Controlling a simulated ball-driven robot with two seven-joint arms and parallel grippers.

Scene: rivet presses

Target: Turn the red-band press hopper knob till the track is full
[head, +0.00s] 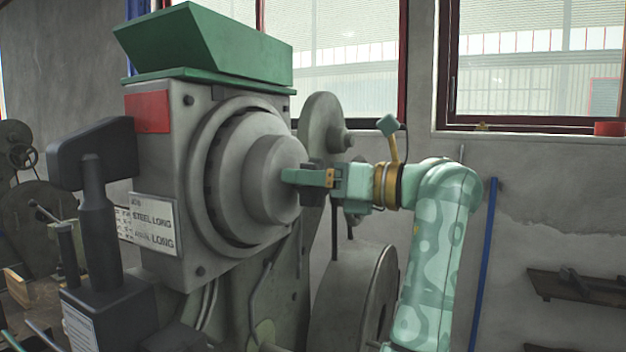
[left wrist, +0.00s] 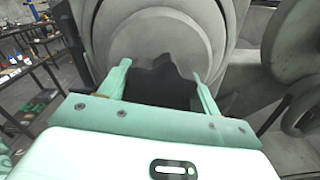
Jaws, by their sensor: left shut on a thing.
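The red-band press (head: 160,185) is a grey machine with a red patch (head: 147,112) on its upper side. A round grey hopper drum (head: 245,170) sits on its face. The dark lobed knob (left wrist: 165,80) is at the drum's centre, between my left gripper's fingers in the left wrist view. My left gripper (head: 312,180) reaches in from the right in the head view and is shut on the knob, which it mostly hides there. It also shows in the left wrist view (left wrist: 160,88). My right gripper is out of view. I cannot make out the track or its fill.
A green tray-shaped top (head: 205,45) caps the press. A label plate (head: 155,224) reads "STEEL LONG". A black lever handle (head: 92,152) stands in front at left. A large grey wheel (head: 355,300) is below my arm. Wall and windows lie behind.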

